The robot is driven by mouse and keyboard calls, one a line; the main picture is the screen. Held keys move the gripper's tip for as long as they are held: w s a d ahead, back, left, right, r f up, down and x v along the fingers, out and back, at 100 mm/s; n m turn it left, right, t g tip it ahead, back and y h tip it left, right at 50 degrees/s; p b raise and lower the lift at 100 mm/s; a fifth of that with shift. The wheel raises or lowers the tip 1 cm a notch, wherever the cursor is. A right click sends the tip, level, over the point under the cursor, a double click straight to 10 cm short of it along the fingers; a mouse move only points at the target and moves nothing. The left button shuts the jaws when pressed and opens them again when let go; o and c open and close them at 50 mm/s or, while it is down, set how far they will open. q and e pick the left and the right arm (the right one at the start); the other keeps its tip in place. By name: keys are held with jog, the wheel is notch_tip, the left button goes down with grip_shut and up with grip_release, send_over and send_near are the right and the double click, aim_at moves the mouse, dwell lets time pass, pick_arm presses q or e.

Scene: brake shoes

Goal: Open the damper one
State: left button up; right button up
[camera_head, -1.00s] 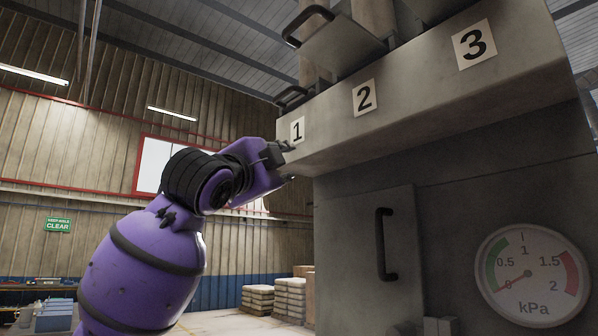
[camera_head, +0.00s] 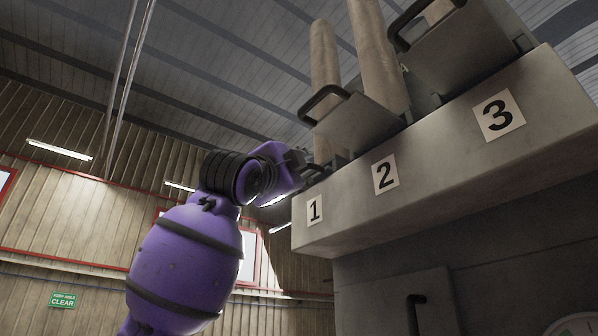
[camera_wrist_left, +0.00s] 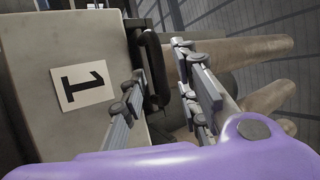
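The label "1" (camera_head: 314,210) is on the front of the grey metal housing, and it also shows turned sideways in the left wrist view (camera_wrist_left: 82,85). Damper one's black handle (camera_wrist_left: 157,68) shows in the left wrist view, beside the edge of the housing. My left gripper (camera_wrist_left: 161,66) is open, with its two fingers on either side of the handle; I cannot tell whether they touch it. In the head view my left gripper (camera_head: 312,163) is above label 1 and hides most of damper one. My right gripper is in neither view.
Damper two's plate with its black handle (camera_head: 323,101) and damper three's handle (camera_head: 418,22) stand to the right, above labels "2" (camera_head: 385,176) and "3" (camera_head: 498,115). Beige pipes (camera_head: 325,65) rise behind them. A door handle (camera_head: 413,313) is below the housing. Open room lies left.

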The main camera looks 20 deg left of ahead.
pick_arm(q)
jog(key=shift+c, duration=0.4)
grip_shut()
jog(key=s+a, duration=0.6)
jog(key=s, duration=0.2)
jog(key=shift+s+a, duration=0.25)
jog(key=shift+a, duration=0.1)
jog(key=shift+c, duration=1.5)
grip_release()
jog(key=shift+f, duration=0.1)
jog(key=o, duration=0.4)
jog(key=shift+s+a, duration=0.2)
jog(key=shift+s, duration=0.15)
